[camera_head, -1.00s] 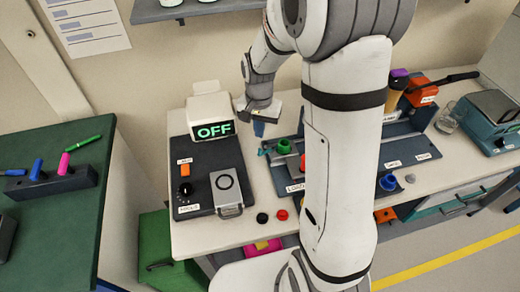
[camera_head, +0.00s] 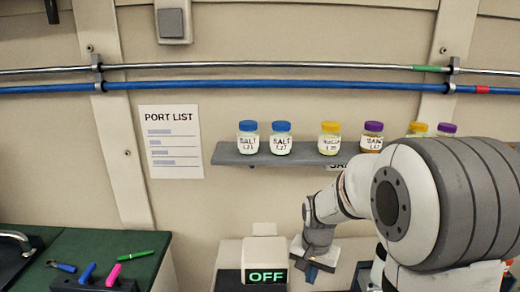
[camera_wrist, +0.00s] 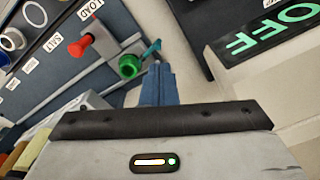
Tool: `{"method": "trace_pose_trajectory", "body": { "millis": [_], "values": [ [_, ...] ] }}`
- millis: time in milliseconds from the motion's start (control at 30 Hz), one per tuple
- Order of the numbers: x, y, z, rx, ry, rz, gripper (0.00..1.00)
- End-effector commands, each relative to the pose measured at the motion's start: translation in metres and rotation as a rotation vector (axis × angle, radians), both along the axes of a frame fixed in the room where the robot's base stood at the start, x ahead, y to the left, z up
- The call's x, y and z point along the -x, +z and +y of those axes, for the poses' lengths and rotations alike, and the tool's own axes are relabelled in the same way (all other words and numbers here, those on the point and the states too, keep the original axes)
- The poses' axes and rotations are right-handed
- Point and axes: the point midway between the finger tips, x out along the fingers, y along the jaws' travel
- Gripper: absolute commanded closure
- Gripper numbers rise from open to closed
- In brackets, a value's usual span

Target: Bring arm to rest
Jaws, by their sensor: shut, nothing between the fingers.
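My gripper (camera_head: 312,270) is at the lower middle of the head view, just right of the box with the green OFF display (camera_head: 266,276). In the wrist view its blue fingers (camera_wrist: 158,84) are together with nothing between them. Beyond the fingertips in the wrist view are a green round knob (camera_wrist: 130,66) and a red knob (camera_wrist: 80,47) by the LOAD label. They look apart from the fingers, though the exact gap is hard to judge. My arm is bent, reaching down from the right side of the head view.
A wall shelf (camera_head: 230,154) with several labelled jars stands behind my arm. A green bench (camera_head: 150,262) with pens is at lower left. Blue and metal pipes (camera_head: 250,85) cross the wall above. In the wrist view, the OFF display (camera_wrist: 270,30) is close at upper right.

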Motion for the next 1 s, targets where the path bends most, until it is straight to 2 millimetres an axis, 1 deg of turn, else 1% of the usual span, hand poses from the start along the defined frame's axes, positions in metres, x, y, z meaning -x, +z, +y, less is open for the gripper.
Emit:
{"method": "trace_pose_trajectory", "body": {
  "millis": [167, 300, 500, 700, 800, 900, 1000],
  "values": [
    [0.030, 0.028, -0.005, 0.006, 0.087, -0.057, 1.00],
    [0.059, 0.049, -0.007, 0.015, 0.169, -0.104, 1.00],
    [0.104, 0.071, -0.011, 0.036, 0.286, -0.169, 1.00],
    [0.146, 0.081, -0.013, 0.063, 0.394, -0.228, 1.00],
    [0.160, 0.082, -0.014, 0.073, 0.432, -0.246, 1.00],
    [0.169, 0.083, -0.014, 0.082, 0.457, -0.259, 1.00],
    [0.173, 0.083, -0.015, 0.084, 0.469, -0.263, 1.00]
  ]
}}
